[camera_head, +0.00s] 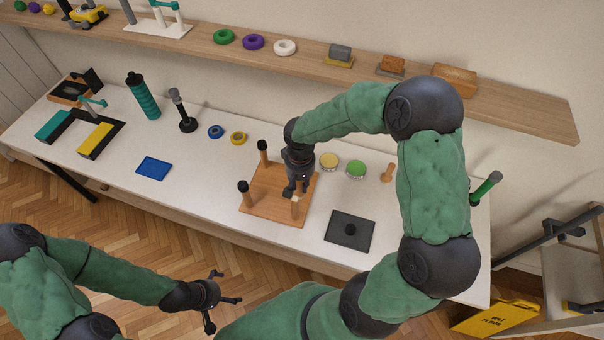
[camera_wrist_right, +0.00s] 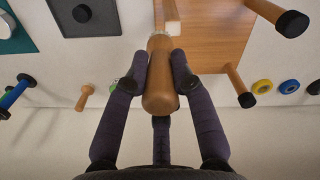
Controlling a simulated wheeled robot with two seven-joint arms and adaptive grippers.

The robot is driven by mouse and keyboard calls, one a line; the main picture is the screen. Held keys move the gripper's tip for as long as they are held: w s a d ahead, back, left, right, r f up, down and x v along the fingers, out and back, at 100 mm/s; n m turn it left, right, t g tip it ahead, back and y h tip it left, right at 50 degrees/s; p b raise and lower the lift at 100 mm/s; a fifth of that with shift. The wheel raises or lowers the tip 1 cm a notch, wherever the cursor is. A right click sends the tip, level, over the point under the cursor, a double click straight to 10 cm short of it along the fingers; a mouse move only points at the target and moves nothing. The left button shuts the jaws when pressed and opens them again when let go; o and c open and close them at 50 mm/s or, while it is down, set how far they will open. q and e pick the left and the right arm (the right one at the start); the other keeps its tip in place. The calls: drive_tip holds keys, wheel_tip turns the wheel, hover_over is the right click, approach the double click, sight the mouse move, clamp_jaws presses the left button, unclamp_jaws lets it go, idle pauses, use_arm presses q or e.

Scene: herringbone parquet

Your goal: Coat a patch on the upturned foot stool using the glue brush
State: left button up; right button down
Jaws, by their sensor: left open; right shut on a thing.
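The upturned foot stool (camera_head: 262,205) lies on the white table with its dark-tipped legs pointing up; its board (camera_wrist_right: 225,35) also shows in the wrist view. My right gripper (camera_head: 291,190) is over the stool's right part, shut on the glue brush. In the wrist view my right gripper (camera_wrist_right: 160,75) clasps the brush's brown wooden handle (camera_wrist_right: 160,95), with the pale bristles (camera_wrist_right: 172,12) pointing away towards the board. I cannot tell whether the bristles touch it. My left gripper (camera_head: 220,298) is open and empty, in front of the table over the floor.
A yellow-topped tin (camera_head: 329,161) and a green-topped tin (camera_head: 356,169) stand right of the stool. A dark square plate with a knob (camera_head: 338,238) lies at the front right. A blue tray (camera_head: 154,168) lies left, with clear table between it and the stool. Tape rolls (camera_head: 216,131) sit behind.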

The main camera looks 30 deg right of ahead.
wheel_tip(320, 180, up, 3)
drive_tip(key=shift+d+f+p, duration=0.1)
drive_tip(key=shift+f+p, duration=0.05)
drive_tip(key=shift+p, duration=0.55)
drive_tip(key=shift+r+p, duration=0.55)
drive_tip(key=shift+r, duration=0.4)
drive_tip(key=shift+f, duration=0.1)
